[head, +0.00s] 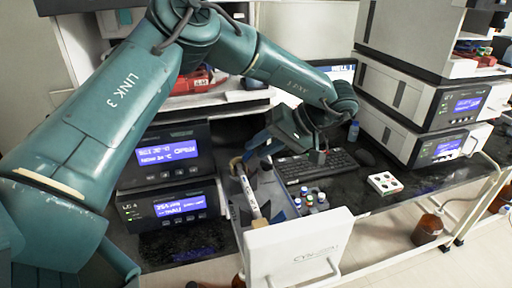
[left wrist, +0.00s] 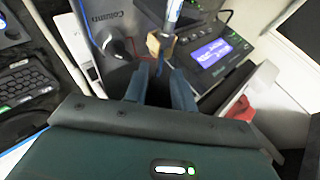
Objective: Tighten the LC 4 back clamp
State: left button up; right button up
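The LC 4 unit (head: 172,208) is the lower left instrument with a lit blue display; its display side also shows in the left wrist view (left wrist: 212,52). A pale column (head: 248,190) slants along the open compartment at its right. A tan clamp (head: 237,164) sits at the column's back end; a tan block there shows in the left wrist view (left wrist: 154,44). My left gripper (head: 254,150) is close to this back end. In the left wrist view its fingers (left wrist: 161,72) are apart, pointing at the tan block, with a visible gap between them. My right gripper is out of view.
A keyboard (head: 310,165) and mouse (head: 364,157) lie right of the column. Several small capped vials (head: 311,200) stand by the white front door (head: 295,245). More instruments (head: 425,105) are stacked at right.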

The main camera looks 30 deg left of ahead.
pick_arm(q)
jog(key=shift+x, duration=1)
grip_shut()
